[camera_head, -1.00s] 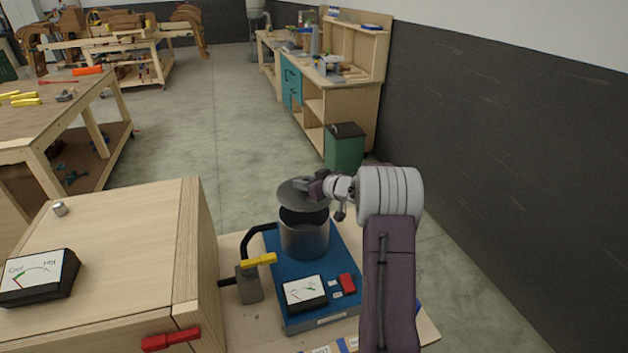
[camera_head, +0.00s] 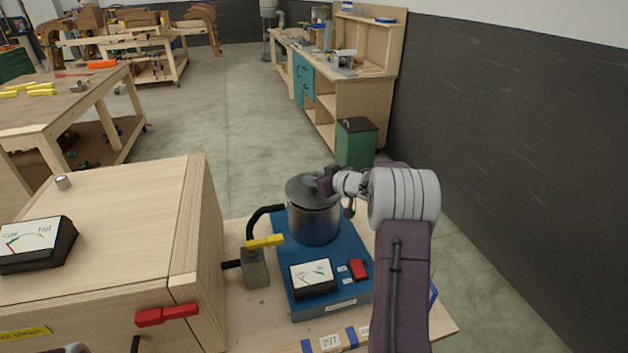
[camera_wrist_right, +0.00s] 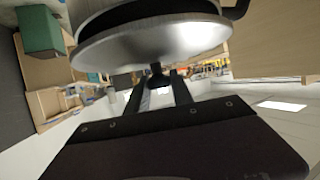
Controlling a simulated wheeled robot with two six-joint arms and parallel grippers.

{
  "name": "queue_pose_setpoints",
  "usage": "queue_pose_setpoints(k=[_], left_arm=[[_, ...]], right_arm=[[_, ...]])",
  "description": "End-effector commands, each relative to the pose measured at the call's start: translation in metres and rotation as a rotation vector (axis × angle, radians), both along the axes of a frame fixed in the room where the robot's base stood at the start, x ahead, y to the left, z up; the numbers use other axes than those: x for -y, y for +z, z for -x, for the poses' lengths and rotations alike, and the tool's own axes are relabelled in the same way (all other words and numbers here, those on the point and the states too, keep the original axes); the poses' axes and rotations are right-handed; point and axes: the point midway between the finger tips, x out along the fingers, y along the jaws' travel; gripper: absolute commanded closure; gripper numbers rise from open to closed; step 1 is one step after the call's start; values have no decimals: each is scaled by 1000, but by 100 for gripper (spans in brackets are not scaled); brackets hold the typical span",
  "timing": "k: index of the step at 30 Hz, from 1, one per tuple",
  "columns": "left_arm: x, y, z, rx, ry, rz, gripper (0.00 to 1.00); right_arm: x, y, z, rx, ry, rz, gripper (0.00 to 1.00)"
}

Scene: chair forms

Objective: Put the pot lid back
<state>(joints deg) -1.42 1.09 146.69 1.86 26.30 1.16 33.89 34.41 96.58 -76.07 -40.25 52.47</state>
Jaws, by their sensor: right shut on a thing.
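The grey metal pot (camera_head: 316,225) stands on a blue hot-plate unit (camera_head: 348,250) with a dial and a red switch. The round grey lid (camera_head: 301,190) is over the pot's mouth in the head view. In the right wrist view the lid (camera_wrist_right: 150,42) is close to the pot, with a dark band between them; I cannot tell whether they touch. My right gripper (camera_head: 322,184) is shut on the lid's dark knob, which shows between the fingers in the right wrist view (camera_wrist_right: 157,80).
A valve with a yellow handle (camera_head: 264,241) and a black pipe are just left of the pot. A large wooden box (camera_head: 120,230) with a gauge (camera_head: 35,243) and red handle (camera_head: 166,314) fills the left. A green bin (camera_head: 356,143) stands beyond on the floor.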

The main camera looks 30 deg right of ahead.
Motion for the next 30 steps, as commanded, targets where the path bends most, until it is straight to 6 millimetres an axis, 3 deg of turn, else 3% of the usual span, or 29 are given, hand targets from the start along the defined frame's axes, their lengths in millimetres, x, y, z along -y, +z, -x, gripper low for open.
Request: queue_pose_setpoints(k=[2,30], left_arm=[[0,-8,0,0,0,0,66],[0,-13,0,0,0,0,66]], right_arm=[[0,-6,0,2,0,1,100],[0,-16,0,1,1,2,100]])
